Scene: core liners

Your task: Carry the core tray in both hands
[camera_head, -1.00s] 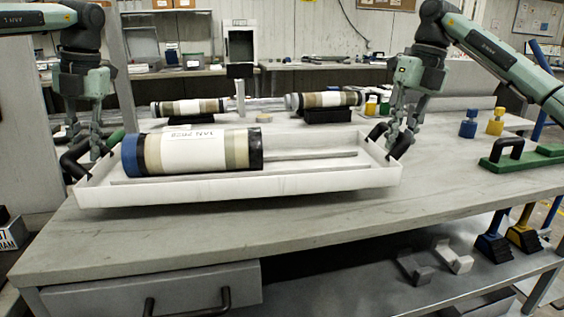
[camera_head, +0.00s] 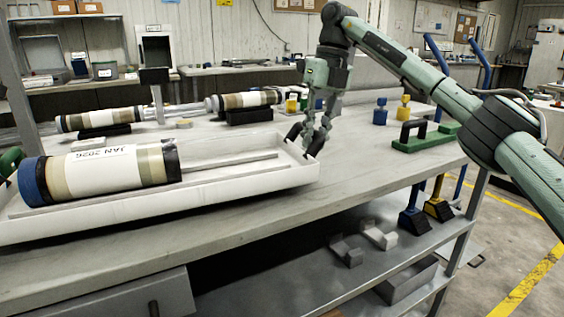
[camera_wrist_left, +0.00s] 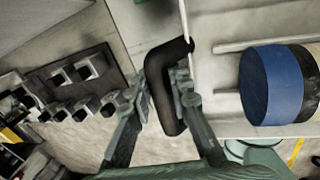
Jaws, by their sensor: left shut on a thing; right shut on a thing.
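The white core tray (camera_head: 205,206) reaches across the left half of the head view, its left end cut off by the frame. One thick core liner with a blue cap and white label (camera_head: 105,168) lies in it. My right gripper (camera_head: 310,143) is shut on the black handle at the tray's right end. My left gripper (camera_wrist_left: 160,92) is outside the head view; the left wrist view shows it shut on the other black handle (camera_wrist_left: 163,105). The liner's blue end (camera_wrist_left: 268,85) shows beside it there. I cannot tell whether the tray's underside clears the bench.
Behind the tray on the grey bench (camera_head: 375,165) are liners on black rests (camera_head: 245,101). A green tool with a black handle (camera_head: 418,142) and small blue and yellow pieces (camera_head: 380,112) stand to the right. Grey brackets (camera_head: 378,235) lie on the shelf below.

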